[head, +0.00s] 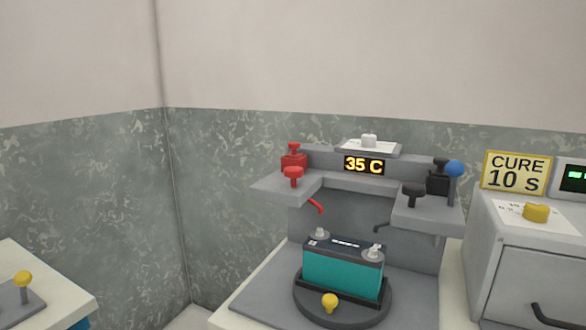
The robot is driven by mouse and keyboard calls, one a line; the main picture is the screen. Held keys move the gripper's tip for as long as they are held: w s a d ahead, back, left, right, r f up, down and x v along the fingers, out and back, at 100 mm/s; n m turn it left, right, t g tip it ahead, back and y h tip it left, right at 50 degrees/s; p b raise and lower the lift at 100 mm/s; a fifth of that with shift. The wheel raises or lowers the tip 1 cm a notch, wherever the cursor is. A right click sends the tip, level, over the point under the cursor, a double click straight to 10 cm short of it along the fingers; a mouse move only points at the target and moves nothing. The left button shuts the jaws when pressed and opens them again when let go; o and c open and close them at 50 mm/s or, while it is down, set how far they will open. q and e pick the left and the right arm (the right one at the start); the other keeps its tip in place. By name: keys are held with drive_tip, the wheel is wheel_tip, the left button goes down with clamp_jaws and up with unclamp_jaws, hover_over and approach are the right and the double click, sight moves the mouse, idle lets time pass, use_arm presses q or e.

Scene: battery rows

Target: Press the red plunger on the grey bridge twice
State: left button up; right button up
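The grey bridge (375,182) stands at the back of a bench, with a shelf reaching forward on each side. On its left shelf is a red plunger (293,174) with a round flat head, standing upright. A red block with a knob (293,158) sits right behind it. A bent red rod (316,207) shows below the left shelf. Neither of my grippers is in view, and nothing touches the plunger.
A teal battery (343,271) sits on a dark round turntable (372,312) under the bridge. The right shelf holds a black plunger (413,192) and a blue ball (454,168). A display (364,165) reads 35 C. A grey cabinet (545,270) stands right.

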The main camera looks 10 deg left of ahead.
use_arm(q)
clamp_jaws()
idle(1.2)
